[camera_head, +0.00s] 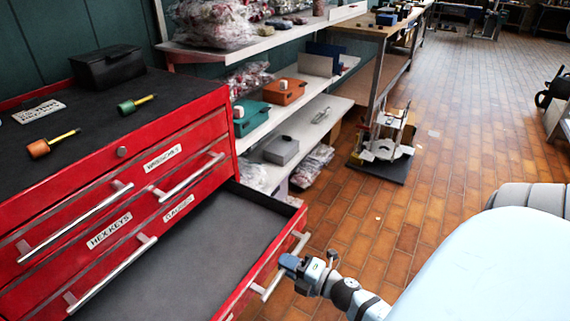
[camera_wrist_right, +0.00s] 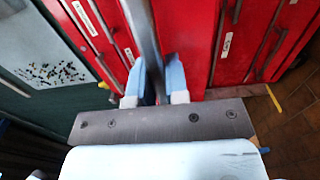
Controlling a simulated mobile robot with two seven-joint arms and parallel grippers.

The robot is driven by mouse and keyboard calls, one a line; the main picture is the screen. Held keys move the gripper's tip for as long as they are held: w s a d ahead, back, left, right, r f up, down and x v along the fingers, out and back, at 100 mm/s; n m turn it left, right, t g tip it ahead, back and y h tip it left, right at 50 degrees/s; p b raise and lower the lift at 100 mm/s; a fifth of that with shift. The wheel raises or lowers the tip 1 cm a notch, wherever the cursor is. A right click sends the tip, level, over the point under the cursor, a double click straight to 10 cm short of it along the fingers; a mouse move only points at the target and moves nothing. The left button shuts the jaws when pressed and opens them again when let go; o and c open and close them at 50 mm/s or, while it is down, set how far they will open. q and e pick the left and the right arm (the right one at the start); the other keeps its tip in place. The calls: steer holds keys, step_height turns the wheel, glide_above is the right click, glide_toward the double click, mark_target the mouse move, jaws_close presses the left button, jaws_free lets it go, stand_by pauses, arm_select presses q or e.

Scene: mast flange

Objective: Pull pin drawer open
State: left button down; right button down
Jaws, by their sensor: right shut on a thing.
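A red tool chest (camera_head: 110,170) stands at the left of the head view. One of its drawers (camera_head: 222,235) is pulled out, with a dark, empty floor in the part that shows; I cannot read a label on its front. My right gripper (camera_head: 286,264) is at this drawer's front, shut on its metal handle (camera_head: 301,241). In the wrist view the blue fingers of my right gripper (camera_wrist_right: 152,76) stand on both sides of the handle bar (camera_wrist_right: 142,30). My left gripper is not in view.
Closed drawers with bar handles (camera_head: 185,178) have labels such as HEX KEYS. A black box (camera_head: 107,67) and two screwdrivers lie on the chest top. Shelves (camera_head: 300,125) with boxes and bags stand behind. The brick floor (camera_head: 450,150) to the right is mostly clear.

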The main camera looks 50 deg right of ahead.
steer(key=c, duration=1.1)
jaws_free()
steer(key=shift+s, duration=0.1)
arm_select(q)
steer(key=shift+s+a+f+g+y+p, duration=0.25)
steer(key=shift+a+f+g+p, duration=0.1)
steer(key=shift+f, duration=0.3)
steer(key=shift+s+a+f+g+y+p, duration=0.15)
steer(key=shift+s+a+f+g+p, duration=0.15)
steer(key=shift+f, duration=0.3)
arm_select(e)
steer(key=v, duration=1.3)
steer(key=shift+s+d, duration=0.15)
steer(key=shift+s, duration=0.15)
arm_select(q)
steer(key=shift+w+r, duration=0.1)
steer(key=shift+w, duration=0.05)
arm_select(e)
steer(key=shift+w+r, duration=0.1)
